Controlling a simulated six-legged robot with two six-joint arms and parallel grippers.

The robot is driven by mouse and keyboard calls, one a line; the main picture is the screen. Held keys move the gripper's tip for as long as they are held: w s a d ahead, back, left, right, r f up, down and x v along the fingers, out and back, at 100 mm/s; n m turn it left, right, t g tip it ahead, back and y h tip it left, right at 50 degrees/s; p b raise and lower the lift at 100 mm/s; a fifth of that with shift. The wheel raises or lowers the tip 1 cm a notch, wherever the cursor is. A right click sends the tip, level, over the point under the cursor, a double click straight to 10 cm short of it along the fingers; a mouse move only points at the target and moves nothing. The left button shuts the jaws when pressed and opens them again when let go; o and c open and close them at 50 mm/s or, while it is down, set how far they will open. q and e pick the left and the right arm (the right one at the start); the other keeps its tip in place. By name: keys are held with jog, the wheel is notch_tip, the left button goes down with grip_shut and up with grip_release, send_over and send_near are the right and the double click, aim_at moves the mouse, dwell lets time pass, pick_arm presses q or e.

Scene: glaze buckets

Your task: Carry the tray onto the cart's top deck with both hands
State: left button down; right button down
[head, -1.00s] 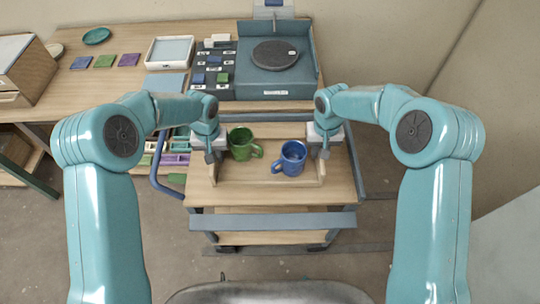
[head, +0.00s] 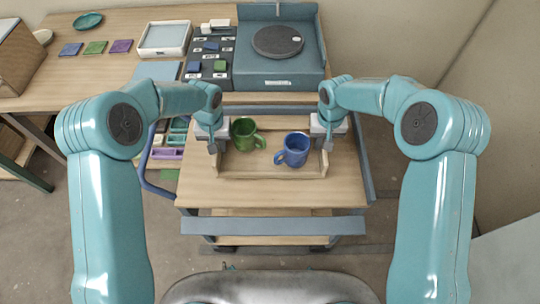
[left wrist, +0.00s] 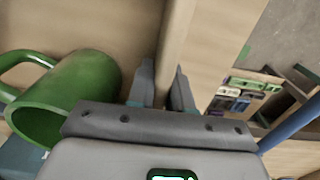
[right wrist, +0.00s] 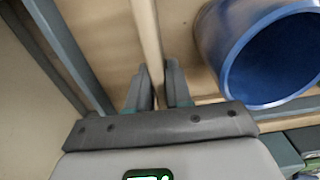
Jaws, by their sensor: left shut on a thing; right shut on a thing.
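The wooden tray (head: 270,173) is over the cart's top deck (head: 345,192), well inside its edges. I cannot tell whether its underside touches the deck. A green mug (head: 244,134) stands in its left half and a blue mug (head: 293,150) in its right half, both upright. My left gripper (head: 213,146) is shut on the tray's left end wall (left wrist: 176,40). My right gripper (head: 328,140) is shut on its right end wall (right wrist: 147,35). The wrist views show each wall between the two fingers, with a mug close beside.
Behind the cart is a workbench with a blue-grey wheel unit (head: 278,70), a dark rack (head: 210,65) and a white tray (head: 164,39). A blue cart handle (head: 150,180) is at the left. Bare deck shows in front of and beside the tray.

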pick_arm(q)
jog(key=shift+a, duration=0.1)
pick_arm(e)
jog(key=shift+a+r, duration=0.1)
pick_arm(q)
jog(key=shift+s+f, duration=0.1)
jog(key=shift+s, duration=0.05)
pick_arm(e)
jog(key=shift+s+f, duration=0.15)
jog(key=shift+f, duration=0.05)
